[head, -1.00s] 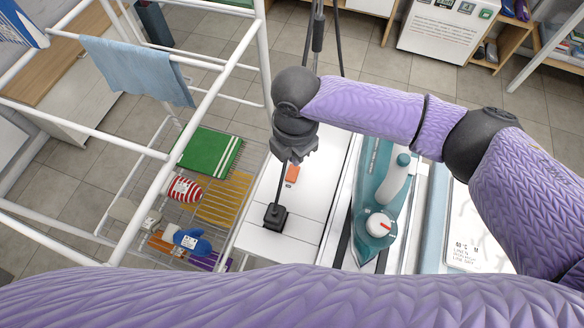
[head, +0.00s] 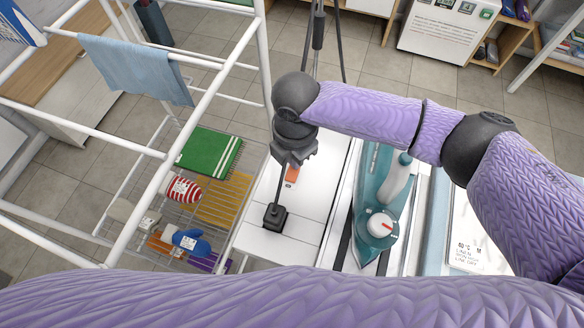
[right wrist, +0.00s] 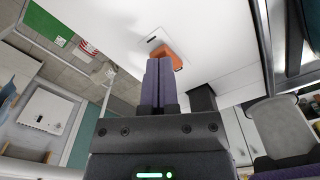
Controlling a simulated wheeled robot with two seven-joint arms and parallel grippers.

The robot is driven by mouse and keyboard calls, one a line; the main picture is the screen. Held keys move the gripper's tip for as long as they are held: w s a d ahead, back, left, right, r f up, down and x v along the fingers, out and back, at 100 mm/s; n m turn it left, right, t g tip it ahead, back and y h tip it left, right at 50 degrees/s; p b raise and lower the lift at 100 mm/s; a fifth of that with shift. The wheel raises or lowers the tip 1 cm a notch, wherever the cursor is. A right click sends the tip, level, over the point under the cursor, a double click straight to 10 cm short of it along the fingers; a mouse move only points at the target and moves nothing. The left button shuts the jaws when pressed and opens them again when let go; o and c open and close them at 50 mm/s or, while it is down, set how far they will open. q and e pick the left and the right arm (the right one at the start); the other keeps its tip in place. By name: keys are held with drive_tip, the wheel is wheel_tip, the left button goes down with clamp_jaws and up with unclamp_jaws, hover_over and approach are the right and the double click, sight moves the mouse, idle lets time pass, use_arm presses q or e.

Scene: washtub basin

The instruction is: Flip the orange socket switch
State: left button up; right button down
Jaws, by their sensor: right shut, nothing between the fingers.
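The orange socket switch (head: 291,175) sits on the white socket panel (head: 313,190) in the head view, just below my right gripper (head: 294,155). In the right wrist view the orange switch (right wrist: 173,54) shows right beyond the tips of my right gripper (right wrist: 159,62), partly hidden by them. The two fingers are together with nothing between them. I cannot tell whether the tips touch the switch. A black plug (head: 275,217) with a cord stands on the panel nearer to me. My left gripper is not in view.
A teal iron (head: 378,215) stands close to the right of the socket panel. A white drying rack (head: 150,151) with a blue towel (head: 136,70) is at the left. A green folded cloth (head: 210,152) and other items lie on its lower shelf.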

drive_tip(key=shift+f, duration=0.55)
drive_tip(key=shift+r, duration=0.1)
wheel_tip(320, 180, up, 7)
drive_tip(key=p, duration=0.7)
idle(0.3)
